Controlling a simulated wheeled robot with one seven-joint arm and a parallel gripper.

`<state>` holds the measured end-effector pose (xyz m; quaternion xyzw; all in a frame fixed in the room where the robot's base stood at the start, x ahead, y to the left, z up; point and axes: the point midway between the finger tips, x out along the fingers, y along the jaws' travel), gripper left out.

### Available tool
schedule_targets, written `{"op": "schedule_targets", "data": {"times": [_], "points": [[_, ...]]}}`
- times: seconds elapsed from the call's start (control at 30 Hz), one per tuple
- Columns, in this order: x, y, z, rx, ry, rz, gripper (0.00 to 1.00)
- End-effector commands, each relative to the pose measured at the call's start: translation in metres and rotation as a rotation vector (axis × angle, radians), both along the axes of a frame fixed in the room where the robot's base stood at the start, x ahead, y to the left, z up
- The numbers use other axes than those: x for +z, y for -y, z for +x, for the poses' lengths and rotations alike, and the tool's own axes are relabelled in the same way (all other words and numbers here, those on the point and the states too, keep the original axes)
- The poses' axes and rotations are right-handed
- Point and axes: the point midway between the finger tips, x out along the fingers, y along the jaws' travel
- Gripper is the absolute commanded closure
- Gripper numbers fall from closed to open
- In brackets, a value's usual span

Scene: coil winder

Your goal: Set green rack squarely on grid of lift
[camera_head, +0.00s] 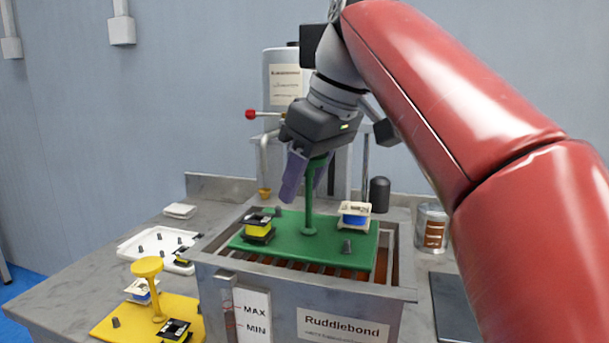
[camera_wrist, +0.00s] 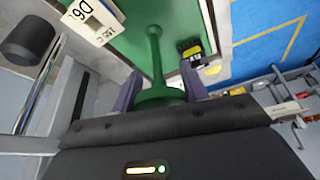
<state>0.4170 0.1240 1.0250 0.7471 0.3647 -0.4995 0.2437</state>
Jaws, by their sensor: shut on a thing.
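The green rack (camera_head: 296,245) is a flat plate with an upright green post (camera_head: 309,200) topped by a knob. It lies over the grid (camera_head: 300,268) of the lift, at the mouth of the grey tank (camera_head: 210,262). A black-and-yellow coil (camera_head: 258,229) and a white-and-blue coil (camera_head: 354,214) sit on it. My gripper (camera_head: 306,172) is shut on the post's knob; the wrist view also shows the fingers around the knob (camera_wrist: 160,96). Whether the plate touches the grid all round, I cannot tell.
A yellow rack (camera_head: 110,322) with coils stands on the bench at front left. A white pegged tray (camera_head: 140,244) lies behind it. A copper-coloured spool in a clear jar (camera_head: 432,228) and a dark plate (camera_head: 455,300) are right of the tank. A tall cylinder (camera_head: 282,80) stands behind.

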Motion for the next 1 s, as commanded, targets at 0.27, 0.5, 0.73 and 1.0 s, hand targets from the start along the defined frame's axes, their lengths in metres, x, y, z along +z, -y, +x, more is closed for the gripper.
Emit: {"op": "schedule_targets", "data": {"times": [0.27, 0.5, 0.73, 1.0], "points": [[-0.0072, 0.0001, -0.0002, 0.000, 0.002, 0.001, 1.00], [-0.0105, 0.0001, -0.0002, 0.000, 0.002, 0.001, 0.50], [-0.0107, 0.0001, -0.0001, 0.000, 0.001, 0.000, 0.31], [-0.0061, 0.0014, -0.0007, -0.001, 0.000, 0.000, 0.31]]}}
